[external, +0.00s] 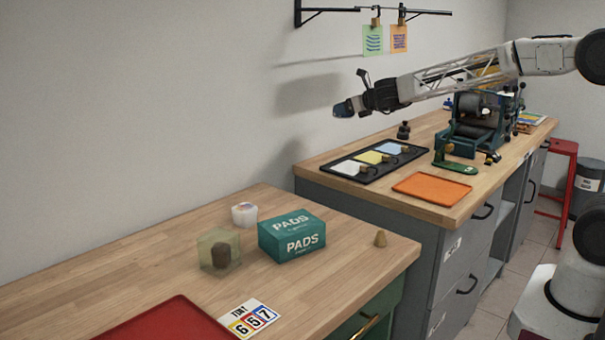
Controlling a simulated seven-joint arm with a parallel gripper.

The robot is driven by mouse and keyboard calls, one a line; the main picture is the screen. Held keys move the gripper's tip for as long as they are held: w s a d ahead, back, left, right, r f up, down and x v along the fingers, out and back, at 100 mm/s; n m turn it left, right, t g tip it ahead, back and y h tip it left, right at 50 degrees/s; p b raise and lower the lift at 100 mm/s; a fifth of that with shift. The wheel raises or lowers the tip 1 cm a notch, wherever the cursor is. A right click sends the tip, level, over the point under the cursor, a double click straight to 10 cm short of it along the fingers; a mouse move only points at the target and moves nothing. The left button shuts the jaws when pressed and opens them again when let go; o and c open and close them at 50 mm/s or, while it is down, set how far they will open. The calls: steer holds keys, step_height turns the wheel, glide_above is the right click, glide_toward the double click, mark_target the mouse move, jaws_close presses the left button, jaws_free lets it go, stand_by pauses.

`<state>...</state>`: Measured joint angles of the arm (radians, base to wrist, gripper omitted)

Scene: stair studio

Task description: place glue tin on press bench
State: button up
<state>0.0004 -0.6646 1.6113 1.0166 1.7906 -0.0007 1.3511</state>
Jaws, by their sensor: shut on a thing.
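The press bench (365,189) has a wooden top over grey drawers and stands at the back right, bearing a green printing press (476,125). No other thing in view is clearly marked as the glue tin.
A black tray (350,180) with colour pads and an orange mat (432,188) lie on the press bench. A nearer bench (120,265) bears a teal PADS box (291,236), a small white tub (244,214), a translucent block (218,250) and a red tray (165,322). Cards hang above.

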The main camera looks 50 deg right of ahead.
stand_by(0.4)
steer(key=w+a+r+n+g+y, duration=0.1)
steer(key=w+a+n+g+y, duration=0.2)
steer(key=a, duration=1.3)
steer(key=w+a+r+n+g+y, duration=0.1)
steer(key=w+a+r+n+y, duration=0.2)
steer(key=a, duration=1.2)
steer(key=w+a+n+g+y, duration=0.25)
steer(key=a+n+y, duration=0.25)
steer(key=a, duration=1.1)
steer(key=s+a+f+n+g+y, duration=0.1)
steer(key=s+a+f+n+g, duration=0.1)
steer(key=a, duration=0.6)
steer(key=s+a+f+n+g+y, duration=0.1)
steer(key=s+a+f+n+g, duration=0.1)
steer(key=a, duration=0.7)
steer(key=s+a+f+n+g+y, duration=0.1)
steer(key=s+a+f+n+g, duration=0.1)
steer(key=a, duration=0.6)
steer(key=s+a+f+n+g, duration=0.2)
steer(key=s+a, duration=0.4)
steer(key=a, duration=0.3)
steer(key=s+a+f+n+g+h, duration=0.1)
steer(key=s+a+f+n+g, duration=0.2)
steer(key=s+a+f, duration=0.3)
steer(key=shift+s+a+f+n+g, duration=0.35)
steer(key=shift+a+g, duration=0.4)
steer(key=shift+a, duration=1.3)
